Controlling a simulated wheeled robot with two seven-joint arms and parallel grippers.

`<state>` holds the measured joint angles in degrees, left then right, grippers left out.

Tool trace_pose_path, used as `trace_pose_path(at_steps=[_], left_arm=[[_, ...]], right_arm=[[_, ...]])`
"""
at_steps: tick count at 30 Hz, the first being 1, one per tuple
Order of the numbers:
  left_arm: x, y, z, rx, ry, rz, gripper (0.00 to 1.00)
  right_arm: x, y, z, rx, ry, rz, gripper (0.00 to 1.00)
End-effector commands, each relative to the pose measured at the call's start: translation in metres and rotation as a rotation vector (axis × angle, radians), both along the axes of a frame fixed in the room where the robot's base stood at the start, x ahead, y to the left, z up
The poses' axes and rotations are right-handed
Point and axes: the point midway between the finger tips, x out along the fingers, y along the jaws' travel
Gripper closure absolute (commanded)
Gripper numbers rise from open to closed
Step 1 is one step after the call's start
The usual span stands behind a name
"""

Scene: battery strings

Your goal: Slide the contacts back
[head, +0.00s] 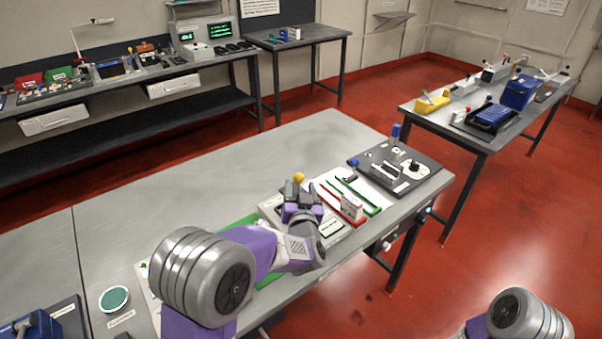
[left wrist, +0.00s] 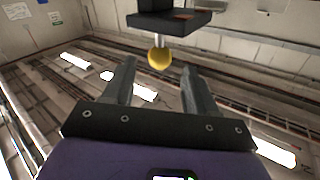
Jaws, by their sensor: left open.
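A yellow ball knob (head: 299,178) shows just beyond my left gripper (head: 300,191) at the front part of the grey table. In the left wrist view the yellow knob (left wrist: 160,57) sits on a short pale stem against a dark block (left wrist: 168,20). My left gripper (left wrist: 152,85) is open, with its two fingers apart and the knob beyond and between their tips. Nothing is seen held. I cannot tell whether a finger touches the knob. Which parts are the contacts is not clear. My right gripper is out of view; only part of my right arm shows.
A green round pad (head: 114,298) lies at left. The table's back middle (head: 190,190) is clear.

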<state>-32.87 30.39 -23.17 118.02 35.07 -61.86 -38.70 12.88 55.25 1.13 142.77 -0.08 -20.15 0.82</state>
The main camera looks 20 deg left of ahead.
Motion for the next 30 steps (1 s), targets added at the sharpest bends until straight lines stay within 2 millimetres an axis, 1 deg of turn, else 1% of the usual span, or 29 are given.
trace_pose_path(at_steps=[1, 3, 9, 14, 21, 22, 23, 30], left_arm=[[0.008, 0.003, -0.002, 0.001, -0.001, 0.002, 0.43], [0.019, 0.007, -0.002, 0.001, -0.001, 0.002, 0.43], [0.041, 0.014, -0.001, 0.001, 0.0, 0.001, 0.43], [0.048, 0.016, -0.001, 0.002, 0.001, -0.001, 0.43], [0.049, 0.016, 0.0, 0.001, 0.0, -0.001, 0.43], [0.049, 0.016, 0.0, 0.001, 0.0, -0.001, 0.45], [0.049, 0.016, 0.0, 0.001, 0.0, -0.001, 0.49], [0.049, 0.016, -0.001, 0.001, 0.0, -0.001, 0.86]], right_arm=[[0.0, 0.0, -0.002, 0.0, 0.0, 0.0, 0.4], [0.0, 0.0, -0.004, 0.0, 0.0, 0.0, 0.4], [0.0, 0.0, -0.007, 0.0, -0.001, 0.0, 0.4], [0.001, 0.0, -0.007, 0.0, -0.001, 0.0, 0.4], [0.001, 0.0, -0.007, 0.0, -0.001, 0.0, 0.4], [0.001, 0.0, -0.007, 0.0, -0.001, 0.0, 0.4], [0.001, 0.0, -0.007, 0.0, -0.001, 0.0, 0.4], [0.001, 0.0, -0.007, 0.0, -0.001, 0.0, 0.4]])
